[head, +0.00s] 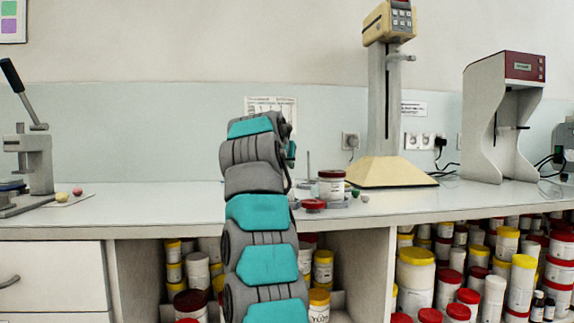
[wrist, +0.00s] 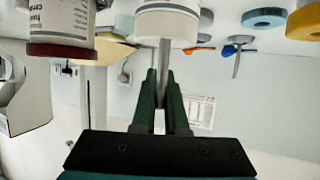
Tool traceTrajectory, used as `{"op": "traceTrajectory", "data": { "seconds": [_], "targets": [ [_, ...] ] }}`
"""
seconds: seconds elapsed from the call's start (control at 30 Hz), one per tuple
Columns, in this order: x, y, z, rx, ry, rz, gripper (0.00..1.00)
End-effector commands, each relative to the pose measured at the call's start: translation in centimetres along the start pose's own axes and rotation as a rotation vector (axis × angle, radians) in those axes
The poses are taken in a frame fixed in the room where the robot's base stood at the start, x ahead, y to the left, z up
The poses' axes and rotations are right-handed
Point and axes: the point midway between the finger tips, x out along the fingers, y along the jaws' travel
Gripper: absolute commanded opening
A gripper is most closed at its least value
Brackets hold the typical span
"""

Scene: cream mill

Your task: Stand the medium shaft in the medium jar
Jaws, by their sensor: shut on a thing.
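My gripper (wrist: 163,78) shows in the wrist view, where the picture is upside down. Its two dark green fingers are shut on a thin grey shaft (wrist: 164,58). The shaft's far end meets the rim of a white jar (wrist: 166,20) in this view. I cannot tell whether the end is inside the jar or only in front of it.
A jar with a dark red lid (wrist: 60,45) stands beside the white jar; a red-lidded jar (head: 331,187) shows on the counter. A blue-bladed stirrer (wrist: 237,50) and coloured discs (wrist: 263,17) lie nearby. A cream stand mixer (head: 385,110) is to the right.

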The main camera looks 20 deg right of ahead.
Motion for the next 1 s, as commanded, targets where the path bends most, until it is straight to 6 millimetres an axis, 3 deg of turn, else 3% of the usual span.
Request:
{"op": "traceTrajectory", "data": {
  "seconds": [0.27,0.3,0.6,0.77,1.0],
  "targets": [
    [0.05,0.01,0.13,0.0,0.0,0.0,0.0],
    [0.05,0.0,0.13,0.0,0.0,0.0,0.13],
    [0.05,0.0,0.14,0.0,0.0,0.0,0.46],
    [0.05,0.0,0.14,0.0,0.0,0.0,0.46],
    [0.06,0.0,0.14,0.0,0.0,0.0,0.72]
  ]
}}
